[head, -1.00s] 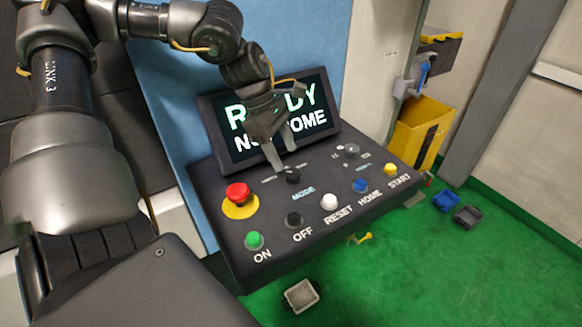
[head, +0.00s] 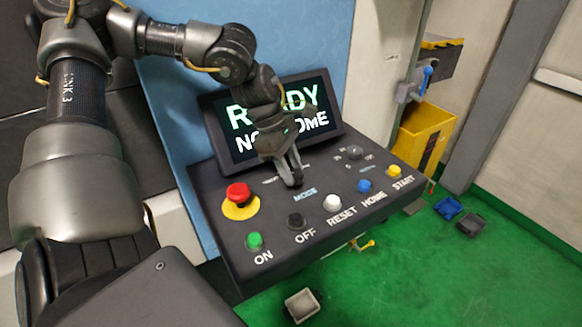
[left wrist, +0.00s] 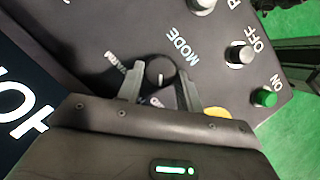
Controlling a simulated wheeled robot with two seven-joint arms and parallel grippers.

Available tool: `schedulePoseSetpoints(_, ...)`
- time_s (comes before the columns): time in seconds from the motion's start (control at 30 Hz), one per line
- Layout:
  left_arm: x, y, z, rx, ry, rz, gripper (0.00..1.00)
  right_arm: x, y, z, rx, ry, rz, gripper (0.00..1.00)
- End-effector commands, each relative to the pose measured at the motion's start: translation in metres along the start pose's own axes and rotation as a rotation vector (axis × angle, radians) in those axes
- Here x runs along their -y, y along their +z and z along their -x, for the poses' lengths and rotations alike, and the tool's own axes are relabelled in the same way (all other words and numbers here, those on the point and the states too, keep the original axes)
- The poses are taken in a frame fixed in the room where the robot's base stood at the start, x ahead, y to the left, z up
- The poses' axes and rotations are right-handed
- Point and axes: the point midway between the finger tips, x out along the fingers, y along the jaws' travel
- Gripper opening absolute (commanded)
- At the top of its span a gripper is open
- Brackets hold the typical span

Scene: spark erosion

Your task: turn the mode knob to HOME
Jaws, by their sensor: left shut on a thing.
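The black mode knob (left wrist: 160,72) sits on the dark sloping control panel (head: 225,190), just above the word MODE. Its white pointer mark shows in the left wrist view, with a label at its side that looks like WARM. My left gripper (head: 290,180) reaches down onto the knob and is shut on it. In the left wrist view its fingers (left wrist: 159,85) stand on both sides of the knob. In the head view the fingers mostly hide the knob and its labels. My right gripper is not in view.
A screen (head: 235,150) reads READY and apparently NOT HOME, partly covered by my left arm. A red emergency button (head: 238,192) lies left of the knob. ON, OFF, RESET, HOME and START buttons line the front. A second small knob (head: 354,152) is to the right.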

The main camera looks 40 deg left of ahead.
Motion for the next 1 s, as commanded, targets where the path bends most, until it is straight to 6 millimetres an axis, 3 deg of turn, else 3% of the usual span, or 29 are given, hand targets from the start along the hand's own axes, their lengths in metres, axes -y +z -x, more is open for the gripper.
schedulePoseSetpoints(0.27, 0.0, -0.001, -0.002, -0.001, -0.008, -0.017, 0.13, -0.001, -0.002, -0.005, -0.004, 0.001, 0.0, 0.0)
schedulePoseSetpoints(0.47, -0.002, -0.002, -0.005, -0.003, -0.04, -0.097, 0.13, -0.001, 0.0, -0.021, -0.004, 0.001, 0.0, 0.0)
schedulePoseSetpoints(0.7, -0.004, -0.002, -0.005, -0.005, -0.112, -0.272, 0.13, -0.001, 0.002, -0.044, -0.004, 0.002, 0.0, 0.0)
schedulePoseSetpoints(1.0, -0.005, 0.0, -0.003, -0.005, -0.21, -0.5, 0.13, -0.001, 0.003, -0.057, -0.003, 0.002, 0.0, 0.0)
